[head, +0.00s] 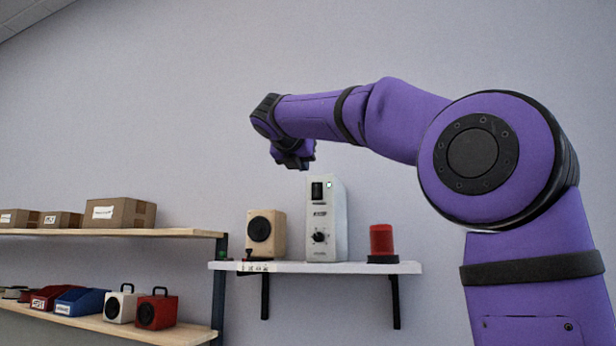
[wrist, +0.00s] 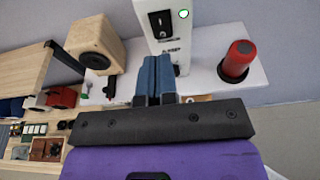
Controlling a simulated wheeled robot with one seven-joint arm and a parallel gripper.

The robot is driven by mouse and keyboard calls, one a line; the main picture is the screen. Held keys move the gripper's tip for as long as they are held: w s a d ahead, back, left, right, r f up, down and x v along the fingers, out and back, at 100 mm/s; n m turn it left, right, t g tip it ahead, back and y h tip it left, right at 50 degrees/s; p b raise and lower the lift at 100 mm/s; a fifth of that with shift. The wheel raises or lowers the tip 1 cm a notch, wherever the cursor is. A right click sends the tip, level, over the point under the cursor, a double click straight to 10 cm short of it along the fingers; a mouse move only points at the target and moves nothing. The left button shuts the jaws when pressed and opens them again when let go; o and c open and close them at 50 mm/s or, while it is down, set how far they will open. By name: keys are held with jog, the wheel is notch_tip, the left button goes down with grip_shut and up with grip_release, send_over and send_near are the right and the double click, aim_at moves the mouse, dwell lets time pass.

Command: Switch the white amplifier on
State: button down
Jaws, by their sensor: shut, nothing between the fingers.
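The white amplifier (head: 341,225) stands upright on the white wall shelf. Its front has a black switch (head: 316,191) at upper left, a small greenish lamp (head: 329,184) at upper right and a black knob (head: 319,237) lower down. In the wrist view the amplifier (wrist: 172,38) is at top centre, with its switch (wrist: 161,20) and lamp (wrist: 183,13) visible. My gripper (head: 300,163) is above the amplifier in the head view. In the wrist view its blue fingers (wrist: 152,62) are together and empty, covering the lower front. I cannot tell the switch's position.
A wooden speaker (head: 275,230) stands left of the amplifier, and a red cylinder on a black base (head: 381,240) stands right. The white shelf (head: 350,267) has bare room between them. A wooden rack (head: 190,232) with boxes, bins and small speakers is at left.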

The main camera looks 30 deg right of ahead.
jog(key=shift+r+v, duration=0.25)
jog(key=shift+v, duration=0.75)
jog(key=shift+r+v, duration=0.2)
jog(key=shift+v, duration=0.8)
jog(key=shift+d+f, duration=0.1)
jog(key=s+a+f+m+g+y, duration=0.1)
jog(key=s+f+m+y, duration=0.3)
jog(key=s+f+m, duration=0.4)
jog(key=s+a+f+m+g+y, duration=0.1)
jog(key=s+a+f+m+y, duration=0.3)
jog(key=f, duration=1.9)
jog(key=s+a+f+m+g+y, duration=0.2)
jog(key=s+f+m+y, duration=0.2)
jog(key=s+f+m, duration=0.9)
notch_tip(320, 180, down, 3)
jog(key=s, duration=0.2)
jog(key=shift+s+a+r+m, duration=0.15)
jog(key=shift+s+a+m, duration=0.05)
jog(key=shift+s+m, duration=0.15)
